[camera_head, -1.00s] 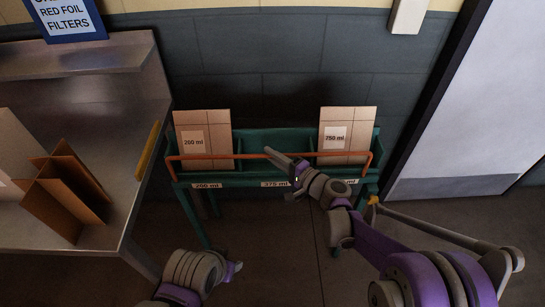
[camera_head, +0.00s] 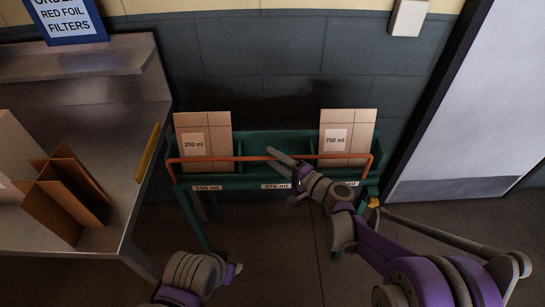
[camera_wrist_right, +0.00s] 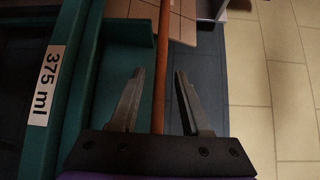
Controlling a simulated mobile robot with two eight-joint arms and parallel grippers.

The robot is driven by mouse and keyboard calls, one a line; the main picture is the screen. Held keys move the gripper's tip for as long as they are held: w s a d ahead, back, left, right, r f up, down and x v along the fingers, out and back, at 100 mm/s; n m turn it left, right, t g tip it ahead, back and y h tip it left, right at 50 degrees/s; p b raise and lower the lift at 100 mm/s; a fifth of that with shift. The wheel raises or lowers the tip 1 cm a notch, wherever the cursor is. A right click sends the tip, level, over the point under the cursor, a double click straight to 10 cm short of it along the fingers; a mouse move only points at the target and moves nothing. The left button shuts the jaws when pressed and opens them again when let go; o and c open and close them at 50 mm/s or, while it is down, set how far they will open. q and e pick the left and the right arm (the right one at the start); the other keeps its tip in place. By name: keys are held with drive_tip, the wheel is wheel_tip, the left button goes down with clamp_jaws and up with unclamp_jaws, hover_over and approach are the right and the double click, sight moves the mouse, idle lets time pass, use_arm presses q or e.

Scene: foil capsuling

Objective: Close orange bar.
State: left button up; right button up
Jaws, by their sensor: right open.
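The orange bar (camera_head: 215,158) runs across the front of a green rack (camera_head: 262,140), with bent ends at both sides. It also shows in the right wrist view (camera_wrist_right: 162,50), running between the open fingers. My right gripper (camera_head: 280,156) is at the middle of the bar, above the 375 ml label (camera_head: 276,185). In the right wrist view its fingers (camera_wrist_right: 158,100) stand on either side of the bar, apart from it. My left gripper (camera_head: 236,268) is low at the front, away from the rack; its finger state is too small to tell.
Cardboard pieces marked 200 ml (camera_head: 205,128) and 750 ml (camera_head: 347,128) stand in the rack's outer slots; the middle slot looks empty. A metal table (camera_head: 120,185) with a cardboard divider (camera_head: 68,195) stands at left. A door (camera_head: 470,110) is at right.

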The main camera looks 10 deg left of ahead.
drive_tip(key=v, duration=0.9)
drive_tip(key=shift+s+d, duration=0.25)
drive_tip(key=shift+d, duration=0.1)
drive_tip(key=shift+r, duration=0.1)
drive_tip(key=s+d+r+n+g+h+p, duration=0.1)
drive_tip(key=s+d+r+n+h+p, duration=0.2)
drive_tip(key=s+d, duration=0.8)
drive_tip(key=s+d+r+n+g+h+p, duration=0.2)
drive_tip(key=s+d+r+n+h+p, duration=0.1)
drive_tip(key=s+d+h+p, duration=0.5)
drive_tip(key=s+d+h, duration=0.3)
drive_tip(key=s+h, duration=0.1)
drive_tip(key=s, duration=0.1)
drive_tip(key=shift+d, duration=0.3)
drive_tip(key=shift+s, duration=0.1)
idle(0.3)
